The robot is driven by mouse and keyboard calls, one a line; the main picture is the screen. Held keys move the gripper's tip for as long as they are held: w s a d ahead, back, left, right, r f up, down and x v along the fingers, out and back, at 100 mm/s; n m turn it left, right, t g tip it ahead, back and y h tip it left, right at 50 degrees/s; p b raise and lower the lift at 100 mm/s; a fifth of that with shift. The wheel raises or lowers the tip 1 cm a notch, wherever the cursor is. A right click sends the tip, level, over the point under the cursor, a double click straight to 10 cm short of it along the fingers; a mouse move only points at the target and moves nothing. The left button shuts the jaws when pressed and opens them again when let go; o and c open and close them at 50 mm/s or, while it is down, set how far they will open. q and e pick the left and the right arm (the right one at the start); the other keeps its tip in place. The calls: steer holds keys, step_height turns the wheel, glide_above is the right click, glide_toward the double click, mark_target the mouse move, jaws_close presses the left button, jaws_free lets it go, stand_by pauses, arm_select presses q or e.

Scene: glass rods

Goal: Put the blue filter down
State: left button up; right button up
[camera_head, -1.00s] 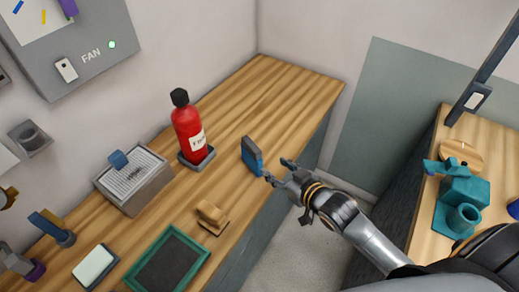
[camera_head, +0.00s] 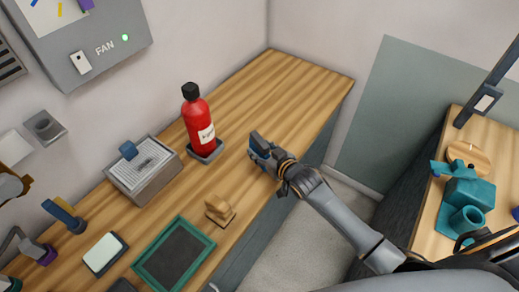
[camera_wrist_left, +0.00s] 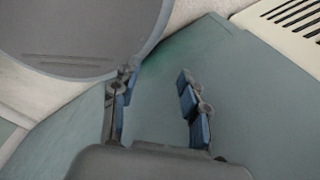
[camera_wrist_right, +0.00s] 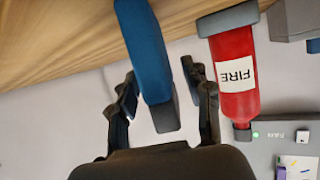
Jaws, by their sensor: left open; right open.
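In the right wrist view the filter (camera_wrist_right: 147,50) lies between the two open fingers (camera_wrist_right: 160,78), with a visible gap on each side. My left gripper (camera_wrist_left: 156,78) is open and empty in the left wrist view, and is outside the head view.
A red fire extinguisher (camera_head: 199,121) stands left of the filter. A grey box (camera_head: 144,180), a wooden block (camera_head: 219,210) and a green-framed tray (camera_head: 205,247) are on the bench. Bare bench (camera_head: 285,90) lies behind the filter. Another bench with teal equipment (camera_head: 468,194) is at right.

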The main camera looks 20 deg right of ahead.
steer(key=shift+x, duration=0.8)
jaws_close()
